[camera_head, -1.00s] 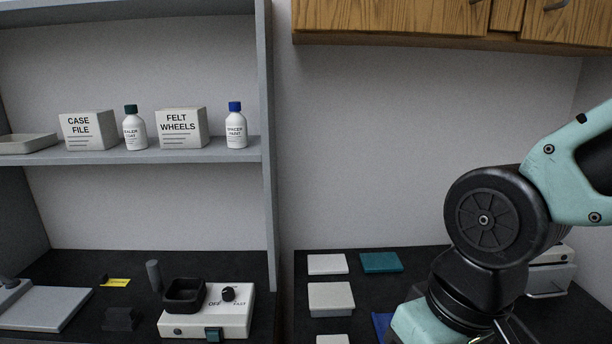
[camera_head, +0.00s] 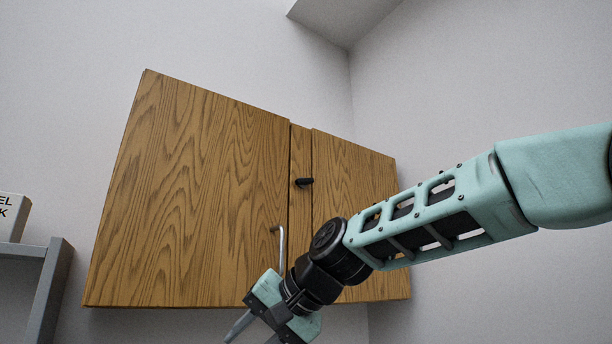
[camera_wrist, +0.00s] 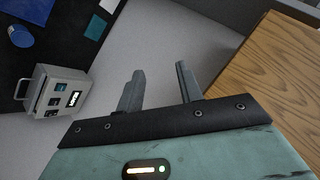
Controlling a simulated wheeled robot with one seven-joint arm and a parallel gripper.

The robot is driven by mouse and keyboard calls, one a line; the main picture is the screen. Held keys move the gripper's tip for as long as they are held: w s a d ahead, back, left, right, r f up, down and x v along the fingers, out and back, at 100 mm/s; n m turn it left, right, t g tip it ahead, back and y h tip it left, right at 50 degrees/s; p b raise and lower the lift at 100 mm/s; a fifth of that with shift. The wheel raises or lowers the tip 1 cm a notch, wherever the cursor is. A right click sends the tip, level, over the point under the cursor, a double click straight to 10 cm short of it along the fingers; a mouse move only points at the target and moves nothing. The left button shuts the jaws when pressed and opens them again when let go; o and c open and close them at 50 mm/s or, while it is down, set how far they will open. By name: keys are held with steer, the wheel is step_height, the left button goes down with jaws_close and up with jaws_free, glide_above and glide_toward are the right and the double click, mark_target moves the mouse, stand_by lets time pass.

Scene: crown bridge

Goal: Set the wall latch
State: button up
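The wall cabinet (camera_head: 190,190) is wooden with two doors and shows in the head view; its wood also shows at the right of the wrist view (camera_wrist: 265,75). The latch (camera_head: 304,182) is a small dark piece on the strip between the doors, lying roughly level. A metal bar handle (camera_head: 281,245) is on the left door. My gripper (camera_head: 252,335) is below and left of the latch, in front of the cabinet's lower edge, pointing down and left. In the wrist view its two fingers (camera_wrist: 160,85) are apart with nothing between them.
A grey shelf (camera_head: 45,270) with a white box (camera_head: 12,215) stands at the far left. Below, the wrist view shows a dark counter (camera_wrist: 40,55) with a light device with a handle (camera_wrist: 58,92). The wall left of the cabinet is bare.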

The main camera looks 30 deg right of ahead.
steer(key=w+d+r+m+t+h+p, duration=0.1)
steer(key=d+r+m+t, duration=0.1)
steer(key=d+r, duration=0.5)
steer(key=w+d+r+m+t+p, duration=0.1)
steer(key=d+r+m+t, duration=0.15)
steer(key=r, duration=0.85)
steer(key=m+t+h+p, duration=0.2)
steer(key=m+t+h, duration=0.1)
steer(key=m+t, duration=0.15)
glide_toward(307, 181)
steer(key=w+p, duration=0.3)
steer(key=w, duration=0.1)
steer(key=w+p, duration=0.4)
steer(key=shift+w+a+r+p, duration=0.1)
steer(key=shift+w+a+p, duration=0.05)
steer(key=shift+w+p, duration=0.2)
jaws_close()
